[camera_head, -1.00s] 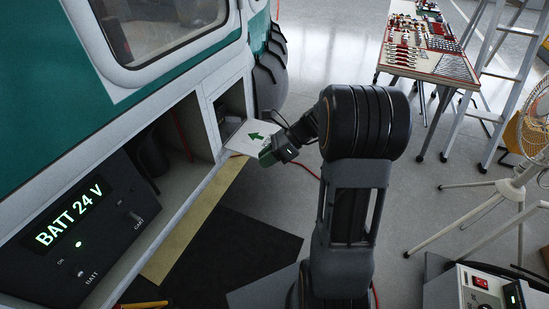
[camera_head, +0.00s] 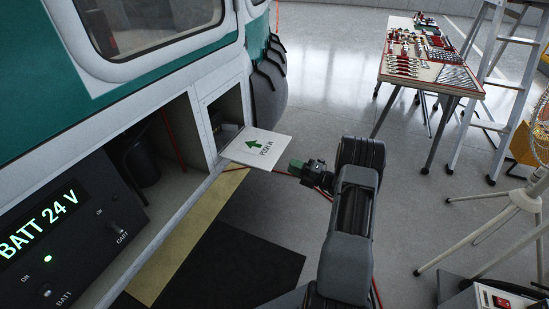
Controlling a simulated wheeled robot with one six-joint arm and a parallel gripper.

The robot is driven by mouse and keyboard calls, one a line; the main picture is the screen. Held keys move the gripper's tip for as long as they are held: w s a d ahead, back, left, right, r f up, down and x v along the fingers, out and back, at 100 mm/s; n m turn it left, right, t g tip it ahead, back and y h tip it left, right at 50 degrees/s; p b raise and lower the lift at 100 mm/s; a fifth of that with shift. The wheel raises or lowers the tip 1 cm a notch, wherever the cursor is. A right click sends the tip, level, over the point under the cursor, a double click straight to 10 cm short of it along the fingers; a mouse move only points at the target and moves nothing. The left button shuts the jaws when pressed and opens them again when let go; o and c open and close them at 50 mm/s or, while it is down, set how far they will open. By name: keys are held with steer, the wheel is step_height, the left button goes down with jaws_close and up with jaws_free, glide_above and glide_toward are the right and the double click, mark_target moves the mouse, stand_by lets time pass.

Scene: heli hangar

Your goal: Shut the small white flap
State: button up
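The small white flap (camera_head: 240,153) sticks out, open and roughly level, from the lower side of the helicopter, below a small open compartment (camera_head: 226,113). A green arrow and the words "PUSH IN" show on its upper face. My gripper (camera_head: 295,166) is to the right of the flap, with a visible gap between them in the picture. Its dark green tip points left towards the flap. The fingers are too small and dark to tell whether they are open or shut.
A larger open bay with a "BATT 24 V" panel (camera_head: 112,205) lies at left. A black mat (camera_head: 235,260) and yellow strip (camera_head: 185,245) lie on the floor. A tool table (camera_head: 455,73), a ladder (camera_head: 485,90) and a white stand (camera_head: 490,232) are at right.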

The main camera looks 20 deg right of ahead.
mark_target(273, 157)
steer(key=x, duration=0.9)
steer(key=shift+w, duration=0.1)
jaws_close()
